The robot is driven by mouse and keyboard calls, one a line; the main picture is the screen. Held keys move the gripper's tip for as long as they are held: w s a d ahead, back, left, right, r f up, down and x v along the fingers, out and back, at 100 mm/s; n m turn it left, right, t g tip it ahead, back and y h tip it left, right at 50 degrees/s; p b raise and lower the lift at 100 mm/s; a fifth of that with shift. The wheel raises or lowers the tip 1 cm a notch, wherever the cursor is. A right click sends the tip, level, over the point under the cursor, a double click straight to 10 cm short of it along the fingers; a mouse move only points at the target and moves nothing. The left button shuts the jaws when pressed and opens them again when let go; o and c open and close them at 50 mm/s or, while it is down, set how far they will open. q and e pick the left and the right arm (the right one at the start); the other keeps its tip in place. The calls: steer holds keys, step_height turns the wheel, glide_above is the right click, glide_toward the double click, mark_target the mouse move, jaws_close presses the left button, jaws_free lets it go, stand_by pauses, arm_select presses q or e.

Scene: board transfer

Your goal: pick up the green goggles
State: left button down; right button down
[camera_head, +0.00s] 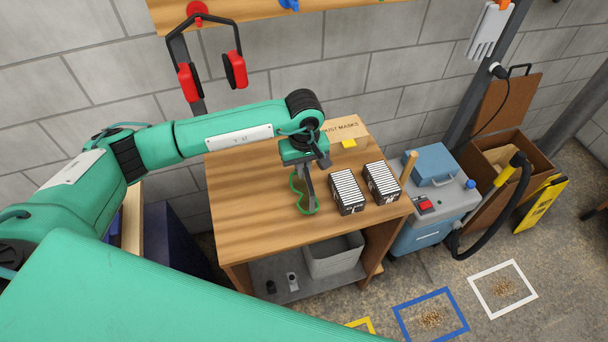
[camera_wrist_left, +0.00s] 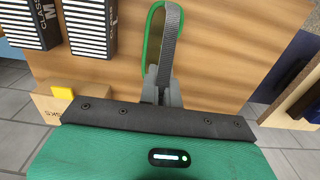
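The green goggles (camera_head: 295,186) are at the middle of the wooden table, left of the black-and-white boxes. Their green rim and dark grey strap also show in the left wrist view (camera_wrist_left: 150,36). My left gripper (camera_head: 307,172) points down at the goggles from above. In the left wrist view its two grey fingers (camera_wrist_left: 161,86) are close together with the strap between them, so it looks shut on the goggles. I cannot tell whether the goggles still touch the tabletop. My right gripper is not in view.
Two black-and-white boxes (camera_head: 346,191) (camera_head: 381,183) stand just right of the goggles. A dust mask box (camera_head: 346,130) is at the table's back. The table's left part (camera_head: 240,200) is clear. Red ear muffs (camera_head: 236,70) hang above. A blue-grey machine (camera_head: 430,205) stands at right.

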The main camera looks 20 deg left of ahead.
arm_select(q)
step_height(320, 180, up, 19)
steer(key=b, duration=0.6)
steer(key=shift+r, duration=0.2)
steer(key=shift+f, duration=0.1)
